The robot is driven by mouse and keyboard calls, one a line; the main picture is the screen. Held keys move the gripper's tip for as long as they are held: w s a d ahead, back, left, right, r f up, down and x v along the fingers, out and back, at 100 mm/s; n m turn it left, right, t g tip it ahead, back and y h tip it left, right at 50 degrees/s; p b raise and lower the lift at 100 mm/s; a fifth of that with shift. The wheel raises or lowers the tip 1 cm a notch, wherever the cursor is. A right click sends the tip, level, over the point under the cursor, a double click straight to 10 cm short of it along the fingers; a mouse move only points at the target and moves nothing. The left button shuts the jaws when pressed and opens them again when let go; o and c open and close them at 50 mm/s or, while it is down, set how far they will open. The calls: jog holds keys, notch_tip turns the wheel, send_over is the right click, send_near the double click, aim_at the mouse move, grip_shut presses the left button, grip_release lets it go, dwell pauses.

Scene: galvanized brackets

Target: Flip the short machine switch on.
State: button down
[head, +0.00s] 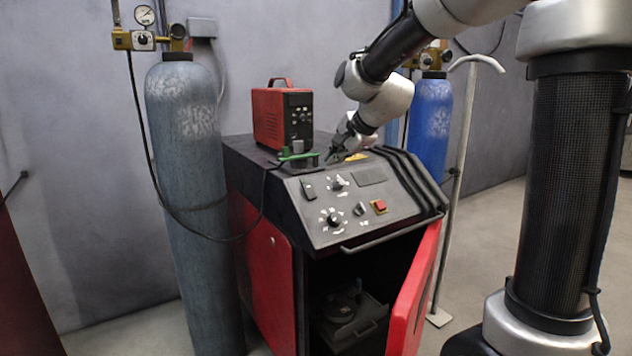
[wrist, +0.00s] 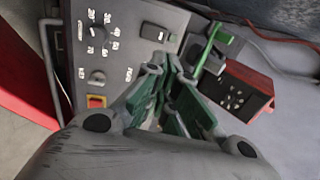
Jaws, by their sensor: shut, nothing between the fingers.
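The short red-and-black machine cabinet has a sloped dark control panel (head: 352,205) on its top front. A black rectangular switch (head: 308,188) sits at the panel's upper left. A small lever-like control (head: 360,208) sits next to a red button on a yellow plate (head: 380,206). The button also shows in the wrist view (wrist: 96,101). My gripper (head: 333,157) is shut and empty, above the cabinet's top behind the panel. In the wrist view its dark green fingers (wrist: 163,66) lie over the panel's edge. I cannot tell the switch's on or off position.
A green-handled item (head: 297,156) and a small red-and-black unit (head: 283,113) stand on the cabinet top, left of my gripper. Dark cables drape at the right. The red door (head: 414,290) stands open below. Gas cylinders (head: 187,190) (head: 430,122) flank the cabinet.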

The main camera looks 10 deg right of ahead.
aim_at(313, 188)
jog(key=shift+w+f, duration=0.1)
jog(key=x, duration=1.2)
jog(key=shift+w+a+f, duration=0.15)
jog(key=shift+w+f, duration=0.1)
jog(key=shift+w+a+f, duration=0.15)
jog(key=shift+w+f, duration=0.2)
jog(key=shift+w+a+f, duration=0.1)
jog(key=shift+w+f, duration=0.05)
jog(key=shift+w, duration=0.2)
jog(key=shift+s+f, duration=0.1)
jog(key=shift+s, duration=0.05)
jog(key=shift+s+d+f, duration=0.2)
jog(key=shift+s+f, duration=0.05)
jog(key=shift+s, duration=0.3)
jog(key=shift+d+r, duration=0.1)
